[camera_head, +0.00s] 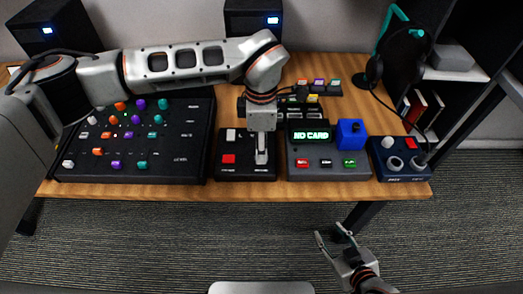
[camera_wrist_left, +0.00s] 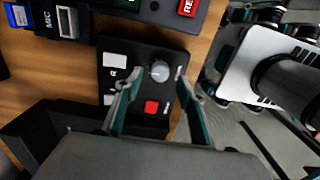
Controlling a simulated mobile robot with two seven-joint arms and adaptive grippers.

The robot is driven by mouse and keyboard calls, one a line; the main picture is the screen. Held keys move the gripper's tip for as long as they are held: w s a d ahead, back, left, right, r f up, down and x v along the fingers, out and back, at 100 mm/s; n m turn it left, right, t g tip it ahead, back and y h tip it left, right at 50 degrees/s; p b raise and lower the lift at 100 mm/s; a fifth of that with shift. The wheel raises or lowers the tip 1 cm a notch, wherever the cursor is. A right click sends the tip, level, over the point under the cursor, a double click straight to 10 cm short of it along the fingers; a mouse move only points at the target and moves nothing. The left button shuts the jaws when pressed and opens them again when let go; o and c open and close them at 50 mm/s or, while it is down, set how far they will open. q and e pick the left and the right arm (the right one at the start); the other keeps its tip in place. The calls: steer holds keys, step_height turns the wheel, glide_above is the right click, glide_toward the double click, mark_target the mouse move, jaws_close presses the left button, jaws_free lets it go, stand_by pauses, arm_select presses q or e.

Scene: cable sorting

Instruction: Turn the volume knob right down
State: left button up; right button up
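A small black control box (camera_head: 245,172) sits at the middle of the table's front edge. In the left wrist view this black box (camera_wrist_left: 122,82) carries a round grey knob (camera_wrist_left: 160,70), a red button (camera_wrist_left: 152,106) and white buttons. The lettering beside the knob is too small to read. My right gripper (camera_head: 331,233) is open and empty, in front of the table.
A wide mixer panel (camera_head: 195,165) with coloured knobs stands left of the box. A grey unit (camera_head: 338,173) with a lit "NO CARD" display and a blue block (camera_head: 350,133) stands right. A dark blue box (camera_head: 405,170) with knobs is at the right end.

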arm_select(q)
steer(key=shift+f, duration=1.55)
steer(key=c, duration=1.1)
